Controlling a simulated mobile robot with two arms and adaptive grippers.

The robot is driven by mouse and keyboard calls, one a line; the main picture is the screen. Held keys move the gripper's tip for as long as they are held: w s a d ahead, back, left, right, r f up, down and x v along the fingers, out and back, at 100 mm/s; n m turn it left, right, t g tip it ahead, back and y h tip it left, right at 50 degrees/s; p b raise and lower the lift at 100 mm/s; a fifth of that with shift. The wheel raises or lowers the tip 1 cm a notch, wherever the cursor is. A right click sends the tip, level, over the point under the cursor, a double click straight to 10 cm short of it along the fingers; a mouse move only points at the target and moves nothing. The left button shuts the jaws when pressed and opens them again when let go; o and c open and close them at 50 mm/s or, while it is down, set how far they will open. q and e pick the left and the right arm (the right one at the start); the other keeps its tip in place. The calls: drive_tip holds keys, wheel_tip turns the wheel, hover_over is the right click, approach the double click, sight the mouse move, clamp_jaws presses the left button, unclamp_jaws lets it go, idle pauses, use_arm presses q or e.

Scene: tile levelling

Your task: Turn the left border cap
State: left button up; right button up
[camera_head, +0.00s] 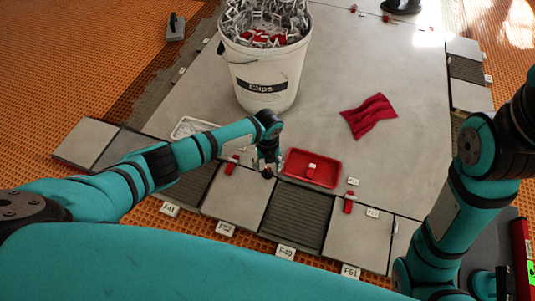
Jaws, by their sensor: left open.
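Red caps on white clips stand along the joints of the grey tiles. One red cap (232,163) stands at the near border, just left of my left gripper (267,168). Another red cap (349,201) stands on the joint further right. I cannot tell for certain which is the left border cap. My left gripper is open and points down over the near tile row, apart from both caps. Its fingertips are small and dark, and nothing shows between them. My right arm (455,205) rises at the right; its gripper is out of frame.
A red tray (330,180) with a pale piece in it lies right of my left gripper. A white tray (184,133) is partly behind my left arm. A white bucket of clips (262,90) stands behind. A red cloth (369,117) lies on the large slab.

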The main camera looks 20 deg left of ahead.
use_arm(q)
wheel_tip(320, 180, up, 9)
drive_tip(key=shift+r, duration=0.15)
idle(0.5)
